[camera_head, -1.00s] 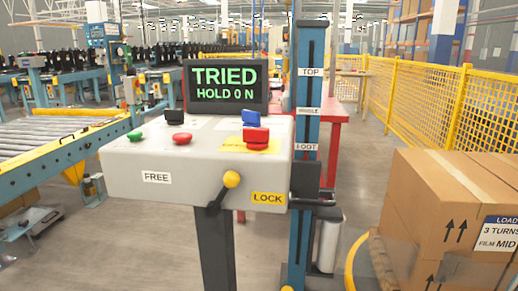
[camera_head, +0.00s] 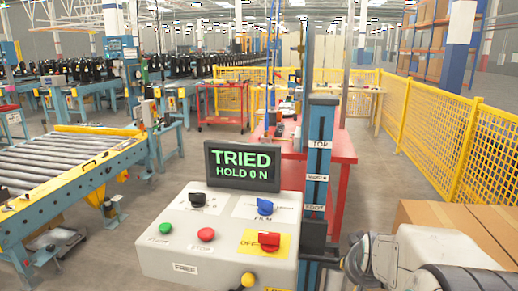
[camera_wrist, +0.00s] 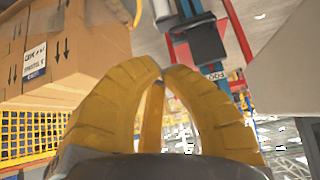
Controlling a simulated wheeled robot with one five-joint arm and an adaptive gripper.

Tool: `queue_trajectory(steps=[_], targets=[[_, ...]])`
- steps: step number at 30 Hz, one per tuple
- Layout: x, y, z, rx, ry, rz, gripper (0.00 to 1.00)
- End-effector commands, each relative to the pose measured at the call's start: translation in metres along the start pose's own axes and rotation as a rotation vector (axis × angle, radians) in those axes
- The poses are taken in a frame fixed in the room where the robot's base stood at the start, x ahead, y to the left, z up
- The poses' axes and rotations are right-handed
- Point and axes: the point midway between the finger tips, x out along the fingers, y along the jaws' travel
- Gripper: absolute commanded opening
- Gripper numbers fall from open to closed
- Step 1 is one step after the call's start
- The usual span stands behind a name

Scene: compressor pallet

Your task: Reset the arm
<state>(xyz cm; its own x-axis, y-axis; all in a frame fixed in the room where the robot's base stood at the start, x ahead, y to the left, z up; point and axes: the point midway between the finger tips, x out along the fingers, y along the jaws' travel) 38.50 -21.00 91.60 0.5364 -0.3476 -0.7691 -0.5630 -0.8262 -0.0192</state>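My gripper (camera_wrist: 163,69) shows in the wrist view as two curved yellow fingers whose tips come together, with nothing seen between the tips. In the head view my arm reaches in from the lower right; its dark end is right of the console and the fingers cannot be made out. The grey control console (camera_head: 190,246) stands in the lower middle of the head view. Its screen (camera_head: 242,165) reads "TRIED HOLD ON". The yellow lever knob (camera_head: 248,279) is at its front edge.
A blue mast (camera_head: 319,150) and a red table (camera_head: 343,148) stand behind the console. A cardboard carton (camera_head: 425,212) is close to my arm; cartons also fill the upper left wrist view (camera_wrist: 75,60). Yellow fencing (camera_head: 435,135) runs along the right, a roller conveyor (camera_head: 60,165) along the left.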

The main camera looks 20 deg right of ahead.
Motion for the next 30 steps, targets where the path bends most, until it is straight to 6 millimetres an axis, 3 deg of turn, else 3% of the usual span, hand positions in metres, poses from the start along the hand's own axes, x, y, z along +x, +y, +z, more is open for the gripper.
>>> queue_trajectory(steps=[1, 6, 9, 13, 18, 21, 30], targets=[[-0.04, -0.026, -0.004, -0.058, -0.033, -0.043, 0.0], [-0.123, -0.076, 0.03, -0.23, -0.164, -0.147, 0.0], [-0.165, -0.09, 0.051, -0.322, -0.231, -0.192, 0.0], [-0.207, -0.096, 0.075, -0.422, -0.3, -0.233, 0.0], [-0.238, -0.095, 0.095, -0.506, -0.356, -0.262, 0.0], [-0.247, -0.094, 0.102, -0.532, -0.374, -0.269, 0.0], [-0.249, -0.092, 0.106, -0.543, -0.384, -0.271, 0.0]])
